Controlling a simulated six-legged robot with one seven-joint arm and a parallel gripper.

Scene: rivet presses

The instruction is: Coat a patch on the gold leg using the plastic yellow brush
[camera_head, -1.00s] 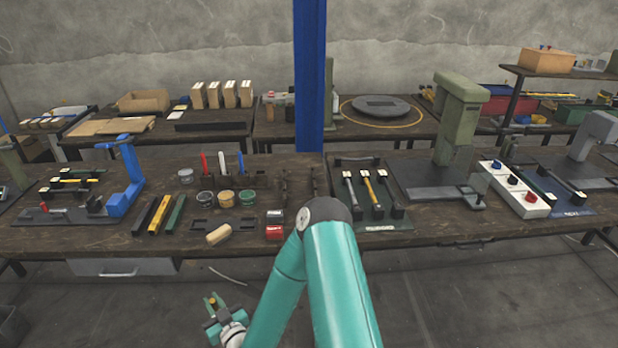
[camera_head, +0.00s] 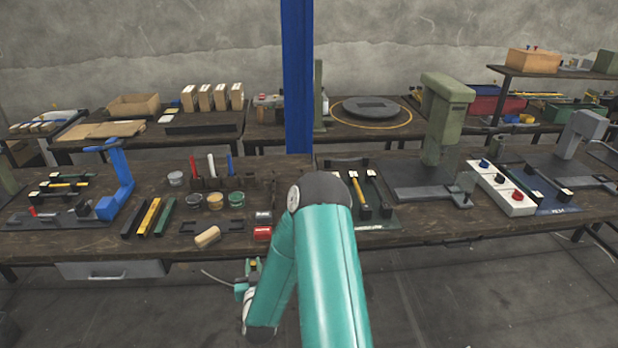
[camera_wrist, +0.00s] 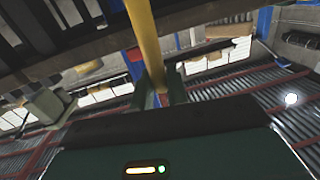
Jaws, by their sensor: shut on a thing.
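My gripper (camera_head: 252,272) is low in front of the bench edge, partly hidden behind my own teal arm. In the wrist view my gripper (camera_wrist: 157,88) is shut on a yellow handle (camera_wrist: 145,38), which looks like the yellow brush. The handle runs up out of the picture top; its bristles cannot be made out. A gold bar (camera_head: 150,216), which looks like the gold leg, lies on the bench between a black bar (camera_head: 133,217) and a green bar (camera_head: 166,216). My gripper is right of the bars, lower in the picture and apart from them.
Several small open pots, one gold (camera_head: 215,201), stand right of the bars. Red, white and blue handles stand upright behind them. A tan block (camera_head: 207,237) lies near the front edge. A blue post (camera_head: 297,80) rises behind the bench. The floor in front is clear.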

